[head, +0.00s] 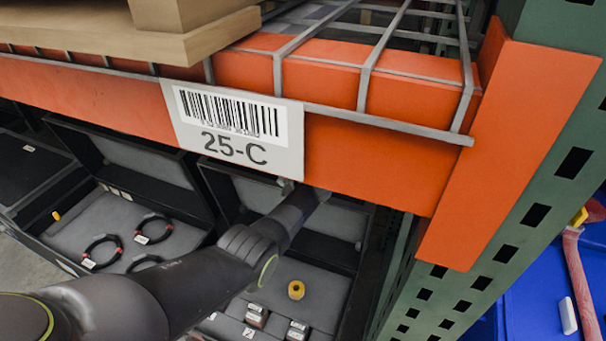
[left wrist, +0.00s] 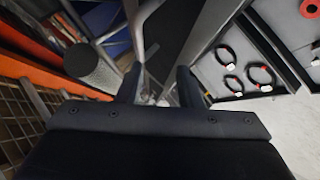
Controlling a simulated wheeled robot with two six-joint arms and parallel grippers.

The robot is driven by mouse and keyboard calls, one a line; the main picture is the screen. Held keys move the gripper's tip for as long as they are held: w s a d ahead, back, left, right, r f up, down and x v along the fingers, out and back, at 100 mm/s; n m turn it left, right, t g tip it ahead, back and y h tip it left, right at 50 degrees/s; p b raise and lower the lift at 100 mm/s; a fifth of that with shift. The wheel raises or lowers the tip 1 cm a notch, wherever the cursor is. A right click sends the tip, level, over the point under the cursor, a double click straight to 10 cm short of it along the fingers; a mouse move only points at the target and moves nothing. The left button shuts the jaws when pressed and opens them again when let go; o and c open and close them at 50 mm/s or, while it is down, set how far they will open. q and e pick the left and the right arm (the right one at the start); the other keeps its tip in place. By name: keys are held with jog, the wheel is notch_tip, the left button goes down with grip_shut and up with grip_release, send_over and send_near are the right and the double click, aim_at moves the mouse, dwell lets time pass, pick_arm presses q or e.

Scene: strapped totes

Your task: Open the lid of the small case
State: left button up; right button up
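A dark case (head: 330,275) under the orange beam holds a yellow ring and metal pieces on grey lining. Its raised lid (head: 335,220), lined in grey, stands at the back, partly hidden by the beam and my arm. I cannot tell for certain that this is the small case. My left arm reaches over this case, and its gripper end goes behind the beam, so the fingertips are hidden in the head view. In the left wrist view my left gripper (left wrist: 158,88) has its two fingers apart, with small bright shapes visible beyond the gap. My right gripper is not in view.
The orange beam (head: 360,155) with label 25-C (head: 240,130) crosses close over my arm. Left of it is an open case (head: 130,225) with black rings, also in the wrist view (left wrist: 235,65). A green post (head: 510,210) and blue bin (head: 540,305) are right.

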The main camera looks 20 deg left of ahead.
pick_arm(q)
jog(key=v, duration=1.3)
jog(key=shift+r, duration=0.2)
jog(key=shift+w+a, duration=0.1)
